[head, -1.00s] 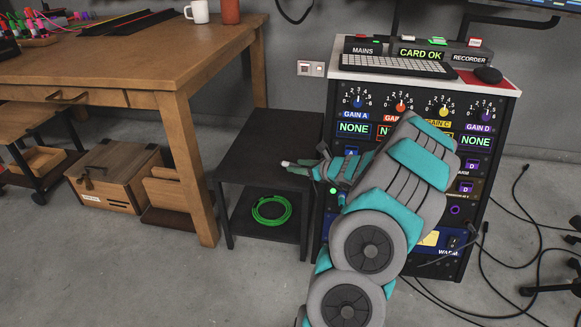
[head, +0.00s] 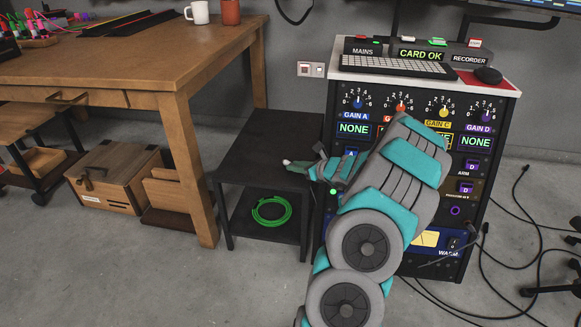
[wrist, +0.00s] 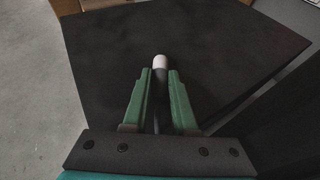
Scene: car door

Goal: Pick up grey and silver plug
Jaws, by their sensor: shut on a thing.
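My gripper (wrist: 160,92) is shut on the grey and silver plug. The plug (wrist: 159,63) shows in the wrist view as a pale, rounded tip sticking out past the green fingers, with a dark narrow body between them. Its rear part is hidden by the gripper. In the head view my gripper (head: 295,166) is over the top of the small black side table (head: 258,140), and a pale tip shows at its left end. I cannot tell how far above the tabletop the plug is.
The equipment rack (head: 350,103) with gain knobs stands right of the side table. A coiled green cable (head: 271,222) lies on the table's lower shelf. A wooden workbench (head: 190,88) is at left. Black cables (head: 490,255) trail over the floor at right.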

